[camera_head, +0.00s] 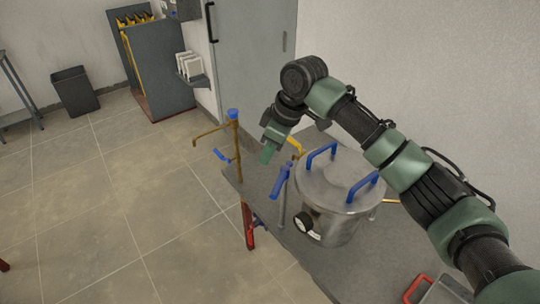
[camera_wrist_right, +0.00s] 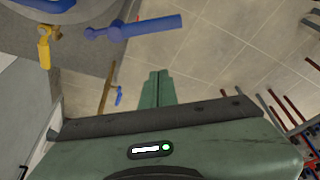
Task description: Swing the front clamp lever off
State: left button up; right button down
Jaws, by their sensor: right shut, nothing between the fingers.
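A metal vessel (camera_head: 330,218) with a round lid (camera_head: 342,183) stands on the grey table. A blue lever (camera_head: 281,180) sits at the lid's left front edge, its handle tilted; it also shows in the wrist view (camera_wrist_right: 148,27). A yellow lever (camera_head: 296,144) is at the lid's far side, and shows at the upper left in the wrist view (camera_wrist_right: 44,48). I cannot tell for sure which is the front clamp lever. My right gripper (camera_head: 267,153) is shut and empty above the table, beyond the blue lever and apart from it; its fingers also show in the wrist view (camera_wrist_right: 156,88). My left gripper is out of view.
Two blue handles (camera_head: 321,152) rise from the lid. A brass pipe with blue valve handles (camera_head: 234,140) stands at the table's left edge. A red-handled tray (camera_head: 445,292) is at the lower right. Open floor lies left; the wall is close behind.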

aim_at(281, 179)
jog(key=s+p+x, duration=0.1)
jog(key=p+x, duration=0.2)
jog(key=x, duration=0.5)
jog(key=d+p, duration=0.2)
jog(key=d, duration=0.1)
jog(key=shift+s+d+f, duration=0.15)
jog(key=shift+s+d, duration=0.2)
jog(key=shift+s, duration=0.05)
jog(key=shift+w, duration=0.1)
jog(key=shift+w+a+f, duration=0.1)
